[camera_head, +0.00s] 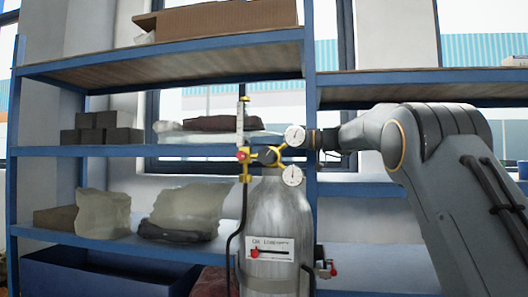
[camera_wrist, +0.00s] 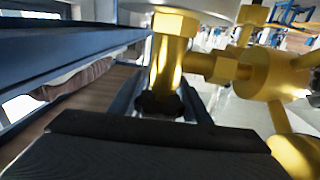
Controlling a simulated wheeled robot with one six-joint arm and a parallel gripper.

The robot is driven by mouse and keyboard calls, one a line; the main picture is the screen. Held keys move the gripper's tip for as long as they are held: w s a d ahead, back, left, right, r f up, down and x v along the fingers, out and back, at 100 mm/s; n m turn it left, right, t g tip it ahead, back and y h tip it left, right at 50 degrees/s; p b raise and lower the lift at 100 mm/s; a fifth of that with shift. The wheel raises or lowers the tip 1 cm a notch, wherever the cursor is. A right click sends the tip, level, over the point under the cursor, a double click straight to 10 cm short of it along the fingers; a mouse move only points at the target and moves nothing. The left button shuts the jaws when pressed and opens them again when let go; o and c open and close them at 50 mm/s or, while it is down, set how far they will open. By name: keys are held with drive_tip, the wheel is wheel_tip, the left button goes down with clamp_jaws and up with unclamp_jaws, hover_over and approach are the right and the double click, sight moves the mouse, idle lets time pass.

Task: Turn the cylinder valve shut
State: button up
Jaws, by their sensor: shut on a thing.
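The grey gas cylinder (camera_head: 276,225) stands upright in front of the shelving, with a white label on its body. A brass valve (camera_head: 267,156) with two round gauges sits on its top. My gripper (camera_head: 318,140) reaches in from the right and is at the right side of the valve, close to the upper gauge (camera_head: 295,136). In the wrist view, the brass valve body (camera_wrist: 265,75) is very near. A dark valve knob (camera_wrist: 160,104) at the end of a brass stem sits between my dark fingers, which are shut on it. The fingers hide part of the knob.
Blue shelving (camera_head: 160,151) with boxes and wrapped bundles stands behind the cylinder. A blue upright (camera_head: 311,80) is close behind my gripper. A black hose (camera_head: 231,250) runs down the cylinder's left side. A torch-like fitting with a red knob (camera_head: 327,269) hangs at its lower right.

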drive_tip(key=shift+w+f+m+t+h+b, duration=0.2)
drive_tip(key=shift+m+t+b, duration=0.55)
drive_tip(key=shift+b, duration=1.2)
drive_tip(key=shift+w+r+m+t+h+b, duration=0.15)
drive_tip(key=shift+m+t+h+b, duration=0.3)
drive_tip(key=shift+t+b, duration=1)
drive_tip(key=shift+w+d+m+h+b, duration=0.2)
drive_tip(key=shift+m+h+b, duration=0.2)
drive_tip(key=shift+b, duration=1.25)
drive_tip(key=o, duration=1)
drive_tip(key=shift+o, duration=0.2)
wheel_tip(320, 180, up, 10)
drive_tip(key=p, duration=0.1)
